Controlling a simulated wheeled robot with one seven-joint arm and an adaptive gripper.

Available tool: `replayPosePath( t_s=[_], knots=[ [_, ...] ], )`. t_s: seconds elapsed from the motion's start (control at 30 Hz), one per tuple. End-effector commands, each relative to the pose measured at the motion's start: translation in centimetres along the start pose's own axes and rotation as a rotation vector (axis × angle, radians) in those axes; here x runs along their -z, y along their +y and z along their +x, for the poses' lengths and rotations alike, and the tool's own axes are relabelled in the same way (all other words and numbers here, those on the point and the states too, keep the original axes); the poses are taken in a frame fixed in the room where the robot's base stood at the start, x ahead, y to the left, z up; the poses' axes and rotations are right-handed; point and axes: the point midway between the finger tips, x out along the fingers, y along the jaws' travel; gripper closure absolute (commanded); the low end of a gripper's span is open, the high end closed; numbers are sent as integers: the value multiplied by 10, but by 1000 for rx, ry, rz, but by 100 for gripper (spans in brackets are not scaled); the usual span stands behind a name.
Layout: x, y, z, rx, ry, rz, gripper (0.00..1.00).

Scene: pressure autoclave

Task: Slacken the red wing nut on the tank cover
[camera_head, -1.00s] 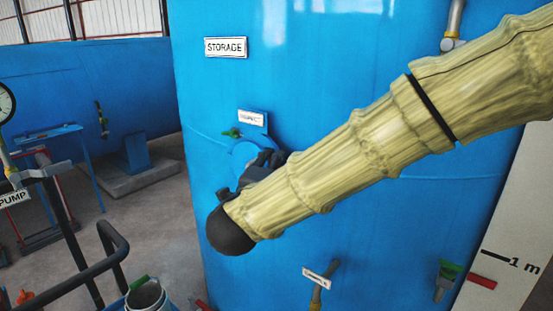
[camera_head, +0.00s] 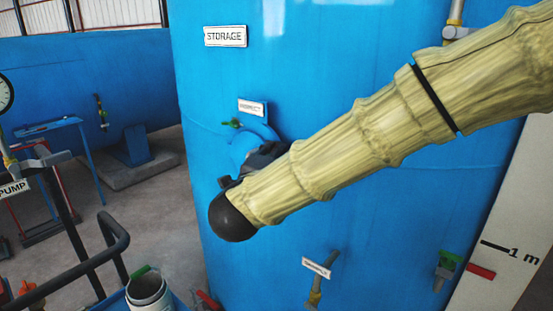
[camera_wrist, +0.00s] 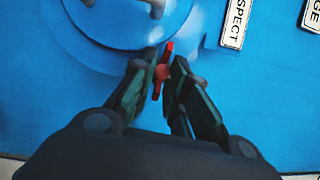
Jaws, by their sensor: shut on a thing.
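The red wing nut (camera_wrist: 168,48) shows in the wrist view, beside the rim of the round blue cover (camera_wrist: 120,25) on the tank. My gripper (camera_wrist: 163,72) has its two fingers on either side of the nut, shut on it, with one red wing standing out beyond the fingertips. In the head view the cover (camera_head: 243,145) shows only in part, since my arm hides the rest. My gripper (camera_head: 262,158) is a dark shape against the cover there, and the wing nut is hidden.
The blue storage tank (camera_head: 300,90) fills the middle. A sampling valve (camera_head: 316,295) and a green-handled valve (camera_head: 446,272) stick out low on it. A dark handrail (camera_head: 115,240) and an open pail (camera_head: 148,290) stand at lower left. An inspect label (camera_wrist: 235,22) is near the cover.

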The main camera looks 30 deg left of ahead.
Motion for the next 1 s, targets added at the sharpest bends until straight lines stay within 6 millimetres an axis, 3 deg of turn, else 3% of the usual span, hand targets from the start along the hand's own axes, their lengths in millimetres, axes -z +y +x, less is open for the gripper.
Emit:
replayPosePath(
  t_s=[1.0],
  knots=[
    [-1, 9, 0, 108, -1, 262, 100]
  ],
)
